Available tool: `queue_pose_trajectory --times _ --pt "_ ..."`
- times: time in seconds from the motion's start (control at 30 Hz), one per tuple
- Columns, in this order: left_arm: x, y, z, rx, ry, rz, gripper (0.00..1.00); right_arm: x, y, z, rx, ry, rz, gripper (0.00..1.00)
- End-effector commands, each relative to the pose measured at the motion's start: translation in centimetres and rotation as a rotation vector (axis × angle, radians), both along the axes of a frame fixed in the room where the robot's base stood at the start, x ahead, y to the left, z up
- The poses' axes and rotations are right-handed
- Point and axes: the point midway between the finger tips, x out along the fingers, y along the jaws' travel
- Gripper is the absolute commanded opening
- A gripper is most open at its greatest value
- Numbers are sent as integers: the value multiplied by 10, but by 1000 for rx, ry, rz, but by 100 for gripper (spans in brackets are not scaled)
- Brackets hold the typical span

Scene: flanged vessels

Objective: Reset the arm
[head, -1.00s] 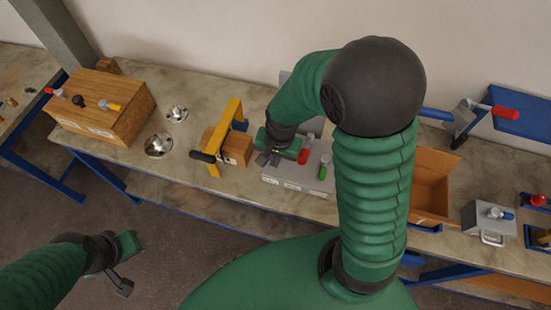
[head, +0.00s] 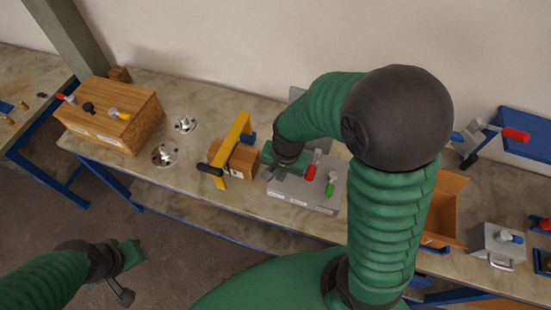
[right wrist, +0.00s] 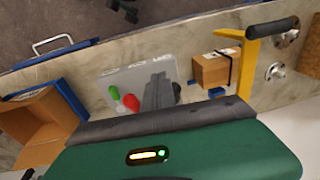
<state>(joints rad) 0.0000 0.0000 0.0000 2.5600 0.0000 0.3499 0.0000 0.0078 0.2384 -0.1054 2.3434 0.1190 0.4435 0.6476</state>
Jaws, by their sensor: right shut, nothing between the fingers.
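My right gripper (head: 270,174) is over the left part of a grey box (head: 301,199) with a red handle (head: 311,173) and a green handle (head: 330,189). Its jaws are shut and empty. In the right wrist view the shut fingers (right wrist: 158,92) cover part of the grey box (right wrist: 120,80), beside the red and green handles; contact cannot be told. My right arm arches up and over in the head view. My left gripper (head: 122,291) hangs at the lower left, over the floor in front of the bench; its jaws are too unclear to judge.
A yellow clamp frame (head: 237,135) and a small cardboard box (head: 243,160) stand left of the grey box. Metal flanges (head: 165,154) and a wooden box (head: 125,115) are further left. An open carton (head: 440,215) and a grey case (head: 492,240) stand right. The wall is behind.

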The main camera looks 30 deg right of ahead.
Motion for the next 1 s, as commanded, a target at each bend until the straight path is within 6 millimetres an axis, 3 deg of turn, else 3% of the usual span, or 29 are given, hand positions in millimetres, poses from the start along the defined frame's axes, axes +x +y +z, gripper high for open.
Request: queue_pose_trajectory --times 0.17,0.27,0.4,0.5,0.63,1.0 --pt "0 0 -6 0 0 0 36 -1 1 -5 -2 -3 18 0" --pt "0 0 -41 0 -1 0 36 -8 7 -34 -22 -23 161 0" --pt "-1 0 -100 0 1 0 36 -25 20 -81 -89 -72 522 0" --pt "-1 0 -122 0 1 0 36 -35 26 -98 -135 -98 731 0" --pt "0 0 -125 0 0 0 36 -40 29 -99 -162 -109 847 0" --pt "0 0 -121 0 0 0 36 -40 29 -95 -162 -108 849 0"
